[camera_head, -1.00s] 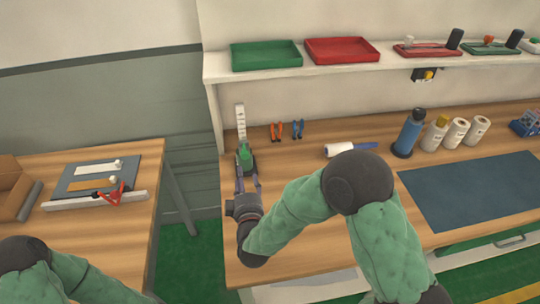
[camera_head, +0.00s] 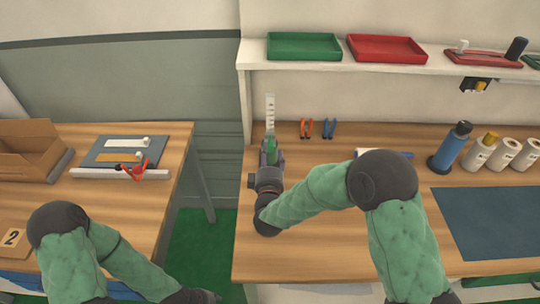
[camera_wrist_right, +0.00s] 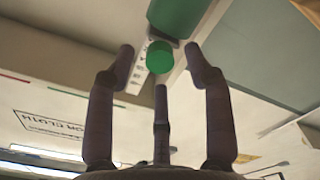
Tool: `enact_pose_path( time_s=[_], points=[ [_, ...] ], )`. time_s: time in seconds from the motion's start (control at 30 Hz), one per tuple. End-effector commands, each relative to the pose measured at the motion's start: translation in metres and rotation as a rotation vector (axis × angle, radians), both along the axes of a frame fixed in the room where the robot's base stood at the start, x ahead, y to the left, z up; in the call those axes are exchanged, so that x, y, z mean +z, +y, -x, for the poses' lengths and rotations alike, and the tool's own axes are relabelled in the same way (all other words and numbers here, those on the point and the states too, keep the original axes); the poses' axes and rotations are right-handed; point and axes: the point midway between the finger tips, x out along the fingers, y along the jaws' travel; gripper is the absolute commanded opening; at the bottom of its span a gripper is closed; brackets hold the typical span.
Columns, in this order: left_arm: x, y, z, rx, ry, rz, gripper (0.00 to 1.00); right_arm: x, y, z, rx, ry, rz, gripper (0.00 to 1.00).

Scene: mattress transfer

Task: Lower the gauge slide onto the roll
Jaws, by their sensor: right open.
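The gauge stands on the right-hand bench as an upright white scale (camera_head: 270,110) with a green slide (camera_head: 270,151) low in front of it. My right gripper (camera_head: 271,160) is at the green slide, its fingers on either side of it. In the right wrist view, my gripper (camera_wrist_right: 160,60) is open, with a round green knob (camera_wrist_right: 160,57) between and just beyond the fingertips. A larger green part (camera_wrist_right: 180,14) shows behind it. Contact cannot be told. I cannot make out a roll under the slide. My left arm runs off the bottom edge; its gripper is out of view.
A shelf (camera_head: 310,64) overhangs the back. The bench front around my right forearm is clear.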

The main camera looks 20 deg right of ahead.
Motion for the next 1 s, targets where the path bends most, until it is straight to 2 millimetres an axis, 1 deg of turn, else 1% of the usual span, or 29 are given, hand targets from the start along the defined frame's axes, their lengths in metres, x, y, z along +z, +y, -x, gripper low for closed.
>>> enact_pose_path(
  time_s=[0.13,0.43,0.47,0.5,0.57,0.6,0.63,0.67,1.0],
  points=[
    [-0.0028,-0.0001,0.0001,0.000,0.000,0.000,0.40,-0.0007,-0.0032,-0.0093,-0.001,0.001,0.000,0.52],
    [-0.0027,0.0000,0.0001,0.000,0.000,0.000,0.40,0.0005,-0.0035,-0.0116,0.000,0.000,-0.001,0.52],
    [-0.0027,0.0000,0.0001,0.000,0.000,0.000,0.40,0.0004,-0.0036,-0.0115,0.000,0.000,-0.001,0.50],
    [-0.0027,0.0000,0.0001,0.000,0.000,0.000,0.40,0.0004,-0.0036,-0.0115,0.000,0.000,0.000,0.38],
    [-0.0027,0.0000,0.0001,0.000,0.000,0.000,0.40,0.0003,-0.0035,-0.0114,0.000,0.000,-0.001,0.21],
    [-0.0027,0.0000,0.0001,0.000,0.000,0.000,0.40,0.0003,-0.0035,-0.0114,0.000,0.000,0.000,0.10],
    [-0.0027,0.0000,0.0001,0.000,0.000,0.000,0.40,0.0003,-0.0035,-0.0114,0.000,0.000,-0.001,0.02],
    [-0.0027,0.0000,0.0001,0.000,0.000,0.000,0.40,0.0003,-0.0036,-0.0114,0.000,0.000,-0.001,0.00],
    [-0.0031,-0.0001,0.0001,0.000,0.000,0.000,0.40,-0.0049,-0.0035,-0.0115,0.000,0.000,0.000,0.00]
  ],
)
